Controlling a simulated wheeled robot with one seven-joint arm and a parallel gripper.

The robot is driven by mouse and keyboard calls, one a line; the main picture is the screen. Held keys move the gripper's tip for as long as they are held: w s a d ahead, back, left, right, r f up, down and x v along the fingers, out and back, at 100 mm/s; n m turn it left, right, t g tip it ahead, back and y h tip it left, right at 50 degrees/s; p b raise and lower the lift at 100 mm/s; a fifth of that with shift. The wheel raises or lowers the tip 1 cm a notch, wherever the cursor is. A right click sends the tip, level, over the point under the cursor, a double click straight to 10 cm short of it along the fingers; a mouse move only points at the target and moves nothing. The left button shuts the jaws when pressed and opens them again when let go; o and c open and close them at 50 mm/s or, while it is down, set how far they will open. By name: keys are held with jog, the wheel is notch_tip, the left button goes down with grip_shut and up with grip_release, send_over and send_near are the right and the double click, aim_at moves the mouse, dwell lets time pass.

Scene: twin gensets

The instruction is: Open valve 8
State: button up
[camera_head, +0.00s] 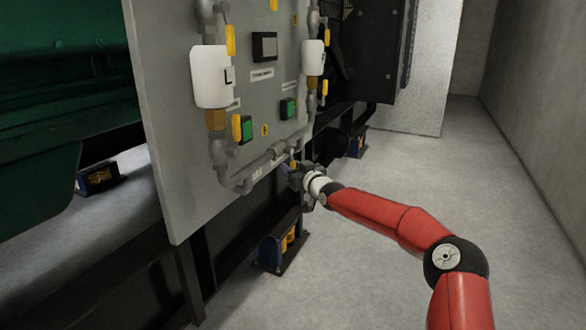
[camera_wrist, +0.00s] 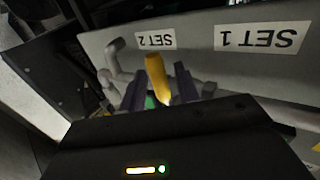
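In the wrist view a yellow valve handle (camera_wrist: 157,78) stands between the two fingers of my gripper (camera_wrist: 158,90). The fingers are apart, one on each side of the handle, with a little green showing in the gap by the left finger. Contact with the handle cannot be made out. In the head view my gripper (camera_head: 292,170) is at the lower pipe near the bottom right of the grey panel (camera_head: 172,150), and it mostly hides the handle there. No label reading valve 8 is legible.
White canisters (camera_head: 211,78) (camera_head: 313,58), other yellow handles (camera_head: 237,128) and green buttons (camera_head: 245,128) are on the panel. Blue-and-yellow floor mounts (camera_head: 280,245) stand below. The floor (camera_head: 400,170) at right is free.

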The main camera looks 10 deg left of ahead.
jog(key=shift+c, duration=0.4)
grip_shut()
jog(key=shift+s+r, duration=0.1)
jog(key=s+m+g+p, duration=0.1)
jog(key=m+g+p, duration=0.1)
jog(key=p, duration=0.2)
jog(key=s+a+r+m+g+p, duration=0.1)
jog(key=m+g+p, duration=0.1)
jog(key=m+p, duration=0.1)
jog(key=s+r+m+g+h+p, duration=0.1)
jog(key=m+g+p, duration=0.1)
jog(key=p, duration=0.3)
jog(key=shift+s+a+r, duration=0.1)
jog(key=shift+s+a, duration=0.15)
jog(key=shift+s, duration=0.15)
